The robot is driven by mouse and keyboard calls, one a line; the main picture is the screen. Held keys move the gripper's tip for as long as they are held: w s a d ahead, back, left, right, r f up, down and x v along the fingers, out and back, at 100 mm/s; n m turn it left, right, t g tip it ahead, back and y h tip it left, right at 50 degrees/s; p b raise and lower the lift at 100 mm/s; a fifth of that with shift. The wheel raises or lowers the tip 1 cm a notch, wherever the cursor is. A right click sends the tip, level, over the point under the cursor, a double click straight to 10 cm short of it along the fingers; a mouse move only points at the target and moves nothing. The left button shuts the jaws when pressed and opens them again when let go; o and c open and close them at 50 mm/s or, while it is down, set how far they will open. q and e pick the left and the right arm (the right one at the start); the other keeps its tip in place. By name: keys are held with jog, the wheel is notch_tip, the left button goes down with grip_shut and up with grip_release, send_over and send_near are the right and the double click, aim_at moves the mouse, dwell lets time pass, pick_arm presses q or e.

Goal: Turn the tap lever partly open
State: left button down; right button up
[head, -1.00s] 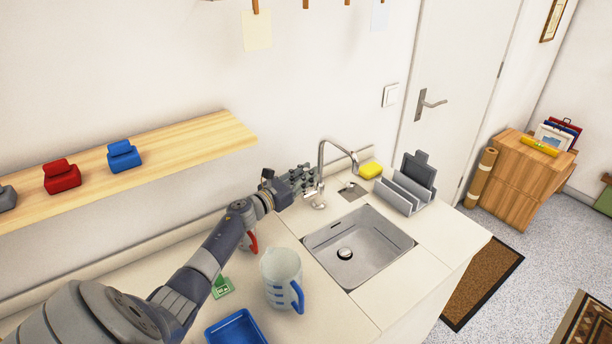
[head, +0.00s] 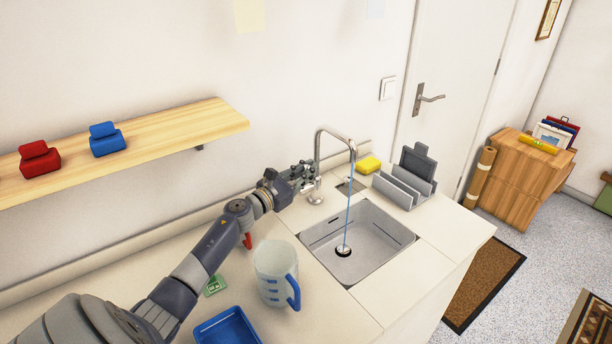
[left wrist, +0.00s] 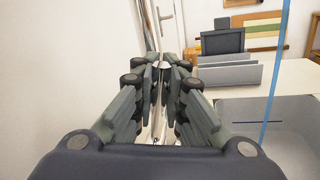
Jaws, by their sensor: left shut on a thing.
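The chrome tap (head: 336,132) stands behind the sink (head: 390,238), its spout arching over the basin. A thin bluish water stream (head: 348,200) falls from the spout to the drain; it also shows in the left wrist view (left wrist: 276,75). My left gripper (head: 307,174) reaches in from the left to the tap's base. Its fingers are shut on the tap lever, which they mostly hide. In the left wrist view the fingers (left wrist: 161,66) nearly meet around the tap; the lever's angle cannot be read. My right gripper is not in view.
A clear jug with a blue handle (head: 276,275) and a blue tray (head: 228,327) stand near my left arm. A yellow sponge (head: 368,164) and a grey rack (head: 402,188) are right of the tap. A wooden shelf (head: 170,138) hangs above the counter.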

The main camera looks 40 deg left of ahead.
pick_arm(q)
jog(key=shift+f, duration=0.2)
jog(key=c, duration=2)
grip_release()
jog(key=o, duration=0.3)
jog(key=shift+s+r, duration=0.1)
jog(key=shift+s, duration=0.1)
jog(key=shift+o, duration=0.2)
jog(key=shift+r, duration=5)
